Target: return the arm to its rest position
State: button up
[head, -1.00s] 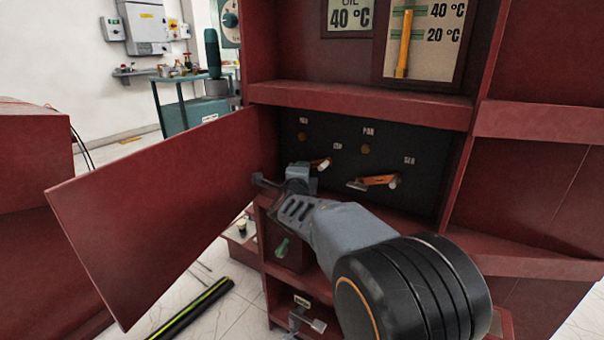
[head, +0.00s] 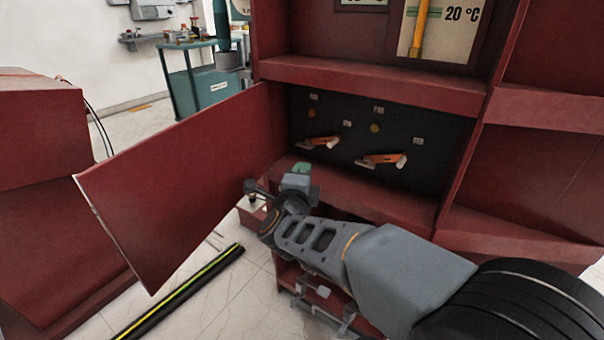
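My arm reaches in from the lower right. My gripper (head: 262,192) is in front of the lower part of the cabinet, near the open red door (head: 185,185). It is small and partly hidden by my wrist, so I cannot tell whether its fingers are apart. I see nothing held in it. Two orange-handled switches, the left switch (head: 320,142) and the right switch (head: 385,160), are on the dark panel (head: 430,135) behind and above it. Both are clear of my gripper.
The red cabinet shelf (head: 380,85) juts out above the panel. A black and yellow-green bar (head: 190,295) lies on the tiled floor at lower left. Another red cabinet (head: 40,190) stands at the left, and a teal bench (head: 200,85) is behind. My arm covers the cabinet's lower part.

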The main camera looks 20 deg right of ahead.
jog(key=shift+s+a, duration=0.15)
jog(key=shift+s, duration=0.1)
jog(key=shift+r, duration=0.1)
dwell(0.3)
